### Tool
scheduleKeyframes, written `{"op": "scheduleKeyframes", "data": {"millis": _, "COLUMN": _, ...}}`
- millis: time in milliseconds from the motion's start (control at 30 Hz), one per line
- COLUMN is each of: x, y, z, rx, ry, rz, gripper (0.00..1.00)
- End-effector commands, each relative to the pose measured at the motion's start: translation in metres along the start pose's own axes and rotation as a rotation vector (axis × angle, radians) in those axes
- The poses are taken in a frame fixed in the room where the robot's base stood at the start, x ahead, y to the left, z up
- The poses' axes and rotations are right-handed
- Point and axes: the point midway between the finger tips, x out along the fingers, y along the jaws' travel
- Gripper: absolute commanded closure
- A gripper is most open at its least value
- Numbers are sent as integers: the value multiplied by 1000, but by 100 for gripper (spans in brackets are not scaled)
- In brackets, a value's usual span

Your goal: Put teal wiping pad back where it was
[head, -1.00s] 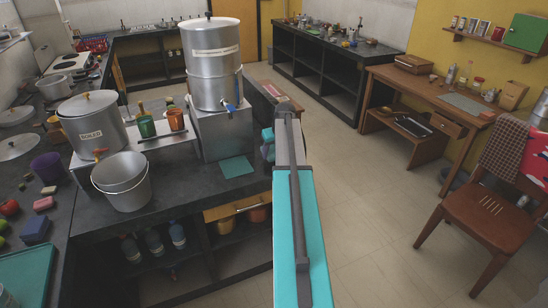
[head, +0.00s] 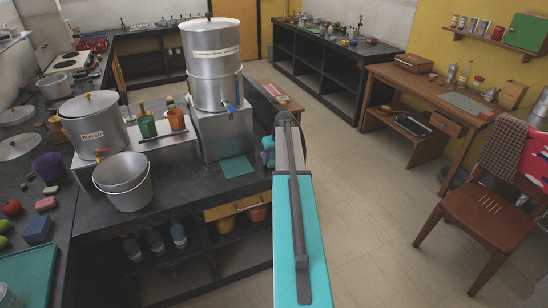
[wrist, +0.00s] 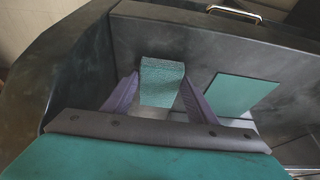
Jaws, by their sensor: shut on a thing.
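A teal wiping pad (wrist: 162,82) with a textured face is between the two purple fingers of my gripper (wrist: 160,78) in the wrist view. The gripper is shut on it, and the pad is held above a dark surface. A flat teal square (wrist: 229,95) lies to the right of the held pad; in the head view it lies on the dark counter (head: 236,166) in front of the metal stand. In the head view my gripper is mostly hidden behind my arm, at the counter's right end.
A tall steel urn (head: 213,70) with a blue tap stands on a metal stand (head: 222,130). A steel bucket (head: 126,185) and a lidded pot (head: 93,128) stand to the left. A wooden chair (head: 485,205) is at right. The floor right of the counter is clear.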

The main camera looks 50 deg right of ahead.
Motion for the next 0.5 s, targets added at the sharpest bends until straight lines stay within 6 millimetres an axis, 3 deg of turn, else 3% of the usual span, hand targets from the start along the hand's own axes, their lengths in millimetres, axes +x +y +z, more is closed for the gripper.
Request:
{"op": "scheduleKeyframes", "data": {"millis": 400, "x": 3, "y": 0, "z": 1, "rx": 0, "ry": 1, "rz": 0, "gripper": 66}}
{"op": "scheduleKeyframes", "data": {"millis": 433, "x": 3, "y": 0, "z": 1, "rx": 0, "ry": 1, "rz": 1, "gripper": 43}}
{"op": "scheduleKeyframes", "data": {"millis": 500, "x": 2, "y": 0, "z": 1, "rx": 1, "ry": 1, "rz": 1, "gripper": 31}}
